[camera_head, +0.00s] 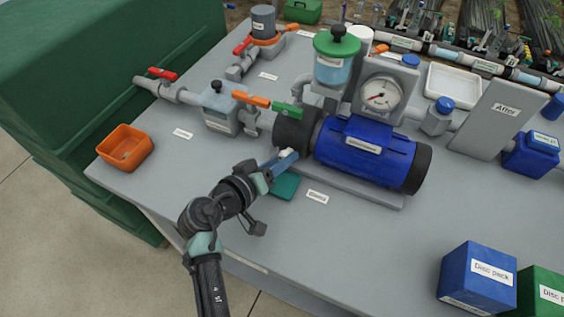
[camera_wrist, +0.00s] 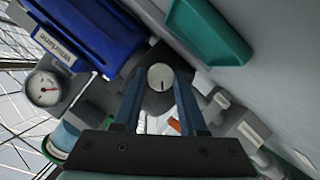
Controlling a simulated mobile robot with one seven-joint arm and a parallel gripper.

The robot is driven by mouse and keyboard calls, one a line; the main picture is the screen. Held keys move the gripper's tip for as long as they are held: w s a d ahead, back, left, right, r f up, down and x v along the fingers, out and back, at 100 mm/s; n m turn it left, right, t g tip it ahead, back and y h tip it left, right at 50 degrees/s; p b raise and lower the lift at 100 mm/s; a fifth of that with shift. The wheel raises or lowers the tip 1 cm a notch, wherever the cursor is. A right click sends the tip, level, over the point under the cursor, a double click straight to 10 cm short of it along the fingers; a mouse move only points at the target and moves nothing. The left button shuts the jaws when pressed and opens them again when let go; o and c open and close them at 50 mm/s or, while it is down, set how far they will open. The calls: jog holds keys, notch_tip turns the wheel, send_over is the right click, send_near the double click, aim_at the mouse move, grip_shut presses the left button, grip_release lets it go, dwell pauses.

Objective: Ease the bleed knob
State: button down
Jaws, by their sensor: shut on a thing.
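The bleed knob is a small round cream knob with a dark mark on its face, in the middle of the wrist view (camera_wrist: 160,76). The mark points toward the bottom of that view. In the head view the knob (camera_head: 287,153) is a pale bit at the dark front end of the blue pump motor (camera_head: 365,152), mostly hidden by my gripper (camera_head: 280,163). In the wrist view my gripper's two blue fingers (camera_wrist: 160,84) stand on either side of the knob, shut on it.
A teal tray (camera_head: 285,187) lies on the bench just below the knob, with a "Bleed" label (camera_head: 317,197) beside it. A green valve handle (camera_head: 287,110) and an orange one (camera_head: 251,99) stand close behind. A pressure gauge (camera_head: 381,94) rises beyond.

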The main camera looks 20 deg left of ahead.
jog(key=shift+a+f+n+t+h+b, duration=0.15)
jog(key=shift+n+t+h+b, duration=0.15)
jog(key=shift+n+h+b, duration=0.95)
jog(key=shift+n+y+p, duration=0.25)
jog(key=shift+n+p, duration=0.2)
jog(key=shift+p, duration=0.05)
jog(key=shift+c, duration=2.3)
grip_release()
jog(key=v, duration=1.3)
